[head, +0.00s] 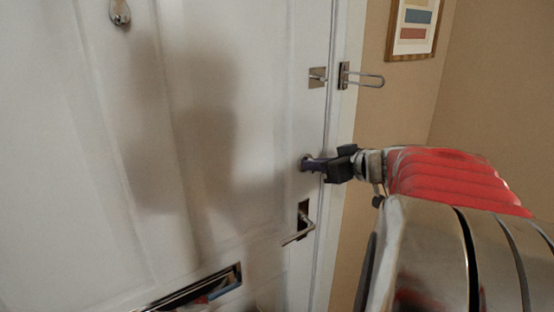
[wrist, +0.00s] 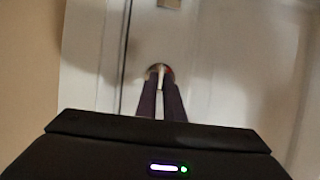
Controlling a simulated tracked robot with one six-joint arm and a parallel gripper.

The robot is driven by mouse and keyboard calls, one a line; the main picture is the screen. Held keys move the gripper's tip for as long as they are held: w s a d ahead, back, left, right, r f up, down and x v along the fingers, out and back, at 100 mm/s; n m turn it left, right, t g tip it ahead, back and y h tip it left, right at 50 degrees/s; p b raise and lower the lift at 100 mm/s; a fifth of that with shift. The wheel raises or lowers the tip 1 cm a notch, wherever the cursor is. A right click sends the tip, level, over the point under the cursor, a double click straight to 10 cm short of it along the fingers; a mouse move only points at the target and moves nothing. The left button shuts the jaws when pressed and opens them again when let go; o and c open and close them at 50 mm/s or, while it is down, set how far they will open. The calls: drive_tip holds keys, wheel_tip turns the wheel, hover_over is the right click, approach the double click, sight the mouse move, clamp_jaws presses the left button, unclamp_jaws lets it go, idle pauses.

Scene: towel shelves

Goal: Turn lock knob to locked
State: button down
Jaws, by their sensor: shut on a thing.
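The lock knob is a small round metal piece on the white door (head: 255,110), above the door handle (head: 302,232). In the wrist view my gripper (wrist: 160,78) points straight at the door. The fingers hide much of the knob, so I cannot tell its exact turn.
A metal swing-bar latch (head: 360,80) sits above the knob on the frame, with its plate (head: 317,77) on the door. A mail slot (head: 195,288) is low on the door. A framed picture (head: 412,28) hangs on the tan wall at right.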

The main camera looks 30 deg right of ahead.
drive_tip(key=shift+s+d, duration=0.1)
drive_tip(key=shift+d, duration=0.1)
drive_tip(key=shift+s+d+f+m+t+y, duration=0.15)
drive_tip(key=shift+m+t+y, duration=0.35)
drive_tip(key=shift+m+y, duration=1.2)
drive_tip(key=shift+w+d+f+m+t+y, duration=0.15)
drive_tip(key=shift+m+t+y, duration=0.45)
drive_tip(key=shift+m, duration=2.1)
drive_tip(key=shift+s+d+f+m+t+y, duration=0.15)
drive_tip(key=shift+m+t+y, duration=0.25)
drive_tip(key=shift+m+y, duration=1.35)
drive_tip(key=shift+a+m+h, duration=0.1)
drive_tip(key=shift+m+h, duration=0.35)
drive_tip(key=shift+m, duration=0.1)
drive_tip(key=c, duration=1.9)
unclamp_jaws()
drive_tip(key=shift+o, duration=0.2)
drive_tip(key=shift+s, duration=0.15)
